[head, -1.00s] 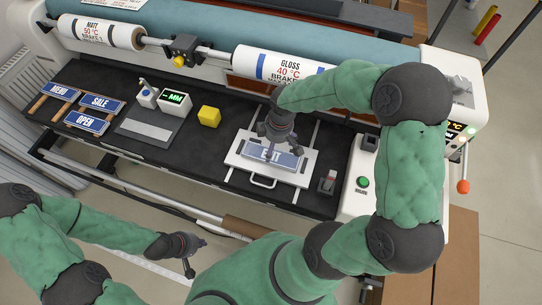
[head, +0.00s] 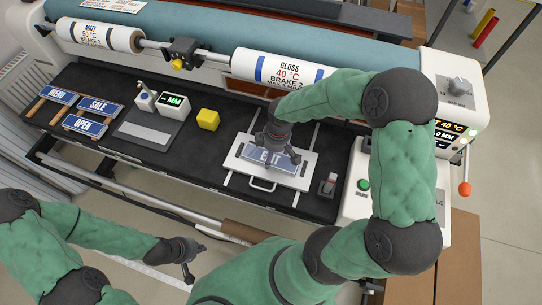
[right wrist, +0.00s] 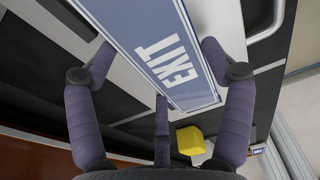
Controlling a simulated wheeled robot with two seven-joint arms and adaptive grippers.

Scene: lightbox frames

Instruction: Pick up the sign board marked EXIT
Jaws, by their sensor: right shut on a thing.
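The blue EXIT sign board (head: 258,154) with white letters and a pale border lies on a white handled plate (head: 262,184) on the black bench. It fills the top middle of the right wrist view (right wrist: 140,32). My right gripper (head: 280,152) is over the board from above. In the right wrist view its fingers (right wrist: 160,60) are at the board's two long edges, shut on it. A gap between board and plate cannot be made out. My left gripper (head: 190,270) is empty, low in front of the bench; its finger opening is unclear.
MENU (head: 58,95), SALE (head: 100,105) and OPEN (head: 85,125) signs lie on the left. A yellow block (head: 208,119) and a small MM display (head: 174,101) stand left of the plate. GLOSS (head: 284,70) and MATT (head: 100,34) rolls run behind. A control box (head: 355,190) stands right.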

